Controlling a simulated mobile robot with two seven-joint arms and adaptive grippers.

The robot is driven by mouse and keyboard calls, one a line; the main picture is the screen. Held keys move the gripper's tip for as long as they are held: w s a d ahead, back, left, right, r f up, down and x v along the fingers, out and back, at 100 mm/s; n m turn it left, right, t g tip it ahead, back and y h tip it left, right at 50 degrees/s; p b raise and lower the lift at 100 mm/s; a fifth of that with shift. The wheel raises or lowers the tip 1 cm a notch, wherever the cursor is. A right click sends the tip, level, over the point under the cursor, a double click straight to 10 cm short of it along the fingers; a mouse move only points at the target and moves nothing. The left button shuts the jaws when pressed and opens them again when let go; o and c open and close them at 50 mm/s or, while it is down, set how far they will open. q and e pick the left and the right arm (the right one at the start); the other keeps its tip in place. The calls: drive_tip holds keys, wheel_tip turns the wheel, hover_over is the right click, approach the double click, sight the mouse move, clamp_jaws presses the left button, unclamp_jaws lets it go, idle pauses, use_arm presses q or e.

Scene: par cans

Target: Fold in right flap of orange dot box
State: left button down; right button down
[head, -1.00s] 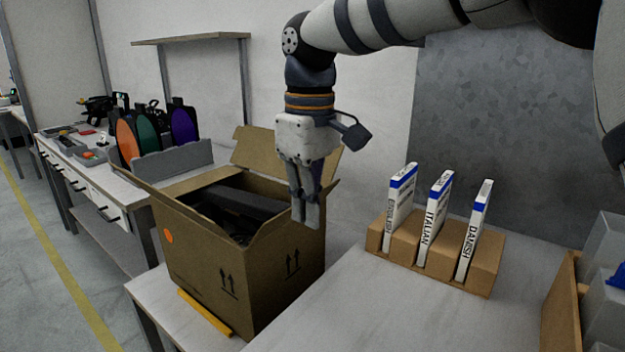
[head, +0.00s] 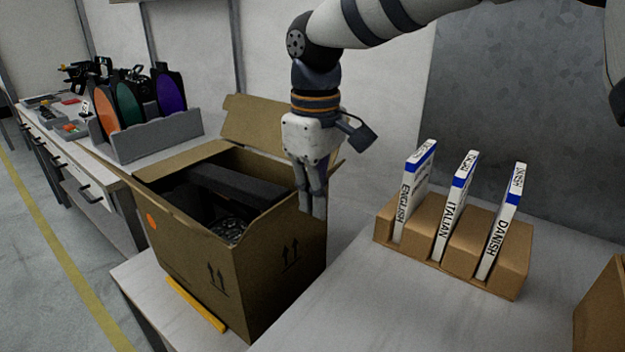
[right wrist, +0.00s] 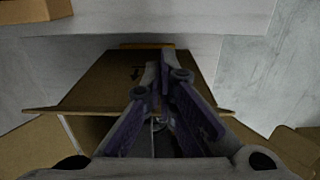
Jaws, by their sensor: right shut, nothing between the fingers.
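The orange dot box (head: 190,258) is an open cardboard carton with an orange dot on its left face and arrows printed on two faces. Dark gear and a dark bar lie inside. Its back flap (head: 262,122) stands up and a flap on the left slopes outward. In the right wrist view, the shut fingers (right wrist: 163,70) overlap the cardboard. My left gripper is not in view.
A cardboard holder (head: 460,255) with English, Italian and Danish booklets stands on the table (head: 385,310) to the right. A yellow strip (head: 196,303) lies at the box's base. A bench with coloured discs (head: 125,105) is behind left. Bare table lies between box and holder.

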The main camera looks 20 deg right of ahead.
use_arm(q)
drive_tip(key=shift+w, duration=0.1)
use_arm(e)
drive_tip(key=shift+f, duration=0.8)
